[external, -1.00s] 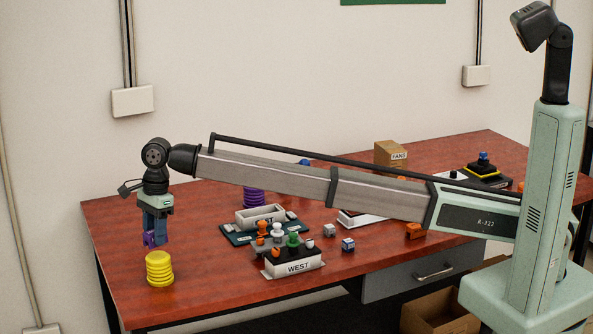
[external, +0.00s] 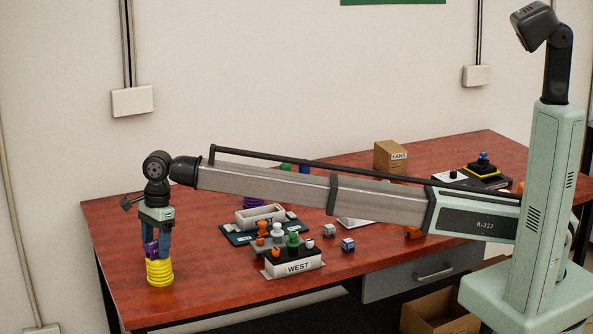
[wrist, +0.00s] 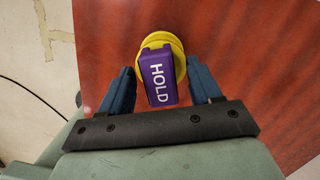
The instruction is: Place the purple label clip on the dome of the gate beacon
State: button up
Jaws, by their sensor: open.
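The purple label clip (external: 151,249), marked HOLD, rests on or right against the top of a yellow ribbed beacon (external: 159,273) near the table's left front. In the wrist view the clip (wrist: 158,77) covers much of the yellow round top (wrist: 179,62). My gripper (external: 157,250) is low over the beacon. Its blue fingers stand apart on either side of the clip, with a gap on each side in the wrist view. The contact under the clip is hidden. No marking shows which beacon is the gate one.
A block marked WEST (external: 293,262) with coloured pegs stands right of the beacon, before a grey tray (external: 262,216). Small cubes (external: 348,245) and a FANS box (external: 390,157) lie farther right. The table around the beacon is clear.

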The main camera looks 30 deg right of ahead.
notch_tip(320, 180, up, 12)
jog(key=d, duration=0.1)
jog(key=shift+w+d+r, duration=0.15)
jog(key=shift+w+d, duration=0.2)
dwell(0.4)
